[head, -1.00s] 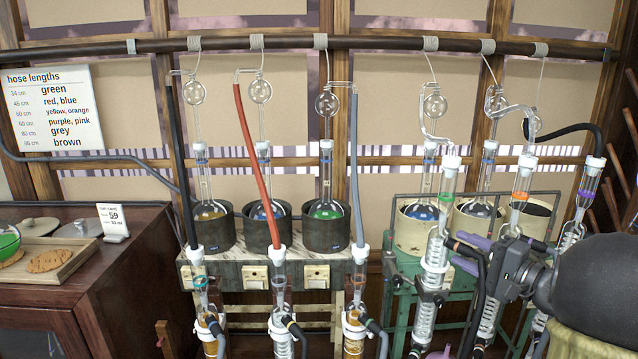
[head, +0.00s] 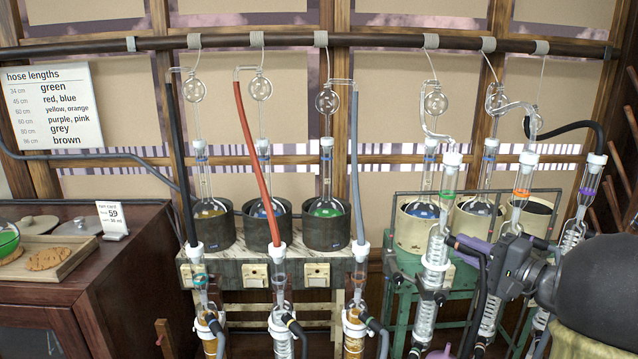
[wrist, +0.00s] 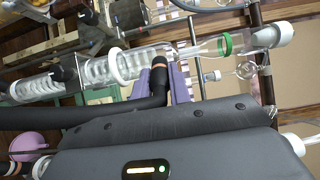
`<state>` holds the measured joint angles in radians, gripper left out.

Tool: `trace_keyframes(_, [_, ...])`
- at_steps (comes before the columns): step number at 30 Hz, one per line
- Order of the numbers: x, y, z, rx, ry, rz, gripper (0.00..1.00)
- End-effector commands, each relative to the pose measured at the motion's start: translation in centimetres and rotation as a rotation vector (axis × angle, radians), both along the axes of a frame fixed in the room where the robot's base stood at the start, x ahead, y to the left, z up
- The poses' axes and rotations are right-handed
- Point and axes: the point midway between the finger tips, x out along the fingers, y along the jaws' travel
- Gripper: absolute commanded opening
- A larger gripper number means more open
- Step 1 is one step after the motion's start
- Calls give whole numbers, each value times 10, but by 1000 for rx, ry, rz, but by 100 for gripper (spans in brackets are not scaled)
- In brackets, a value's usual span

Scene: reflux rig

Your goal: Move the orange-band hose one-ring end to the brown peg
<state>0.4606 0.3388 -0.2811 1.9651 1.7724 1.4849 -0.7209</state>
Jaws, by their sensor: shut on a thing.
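A black hose (wrist: 95,112) runs across the wrist view and bends up to an end with one orange band (wrist: 159,64). This end is at the side of the green-banded glass condenser (wrist: 105,70); I cannot tell if it is seated on a side arm. My gripper (head: 468,254), with purple fingers, is shut on the hose end beside that condenser in the head view (head: 436,250). The purple fingers also show behind the hose in the wrist view. I cannot make out a brown peg in either view.
An orange-banded condenser (head: 521,190) and a purple-banded one (head: 585,195) stand close on the right. A green stand (head: 405,290) is behind the gripper. Three flasks in dark pots sit on the left bench (head: 230,258), with glass columns and hoses in front.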

Motion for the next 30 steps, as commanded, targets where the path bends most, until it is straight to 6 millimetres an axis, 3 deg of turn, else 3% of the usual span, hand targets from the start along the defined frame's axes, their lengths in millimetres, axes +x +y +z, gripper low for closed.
trace_keyframes(30, [-27, -21, -1, -1, -1, -3, 0])
